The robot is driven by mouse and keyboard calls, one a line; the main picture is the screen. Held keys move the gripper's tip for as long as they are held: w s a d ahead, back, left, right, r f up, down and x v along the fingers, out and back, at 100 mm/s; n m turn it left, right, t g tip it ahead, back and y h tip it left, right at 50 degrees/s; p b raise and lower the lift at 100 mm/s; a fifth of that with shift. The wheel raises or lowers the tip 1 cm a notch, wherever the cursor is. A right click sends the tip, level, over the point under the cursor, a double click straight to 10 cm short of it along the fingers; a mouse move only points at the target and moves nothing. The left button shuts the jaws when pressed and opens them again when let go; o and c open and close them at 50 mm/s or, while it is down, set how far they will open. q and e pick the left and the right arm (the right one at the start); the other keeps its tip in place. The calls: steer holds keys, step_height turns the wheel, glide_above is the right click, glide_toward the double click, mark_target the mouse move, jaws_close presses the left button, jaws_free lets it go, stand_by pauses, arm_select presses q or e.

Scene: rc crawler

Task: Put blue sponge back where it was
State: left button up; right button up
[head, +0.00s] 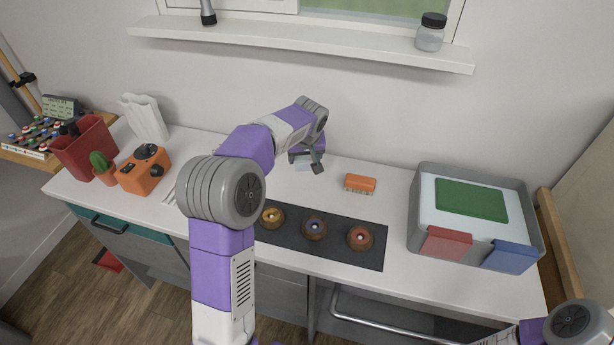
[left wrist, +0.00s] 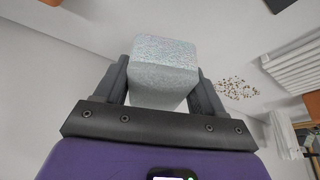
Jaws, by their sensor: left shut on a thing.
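My left gripper (head: 308,162) reaches over the back of the white counter. It is shut on a pale blue-grey block (head: 303,164) with a speckled, sponge-like surface, which I take to be the blue sponge. In the left wrist view the block (left wrist: 164,68) sits between the two dark fingers (left wrist: 163,85). In the head view the gripper and arm hide part of it, and I cannot tell whether it touches the counter. My right arm enters at the bottom right, but its gripper is out of view.
An orange brush (head: 360,184) lies right of my gripper. A dark panel with knobs (head: 380,258) is in front. A grey tub (head: 424,193) at right has a red cloth (head: 447,243) and a blue cloth (head: 512,256) over its rim. Brown crumbs (left wrist: 236,88) show in the left wrist view.

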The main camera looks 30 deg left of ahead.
mark_target(305, 179)
arm_select(q)
step_height(305, 179, down, 7)
steer(key=shift+f+b, duration=0.15)
steer(key=shift+b, duration=0.9)
steer(key=shift+f, duration=0.1)
steer(key=o, duration=0.5)
steer(key=shift+f, duration=0.1)
steer(key=o, duration=0.4)
steer(key=shift+o, duration=0.2)
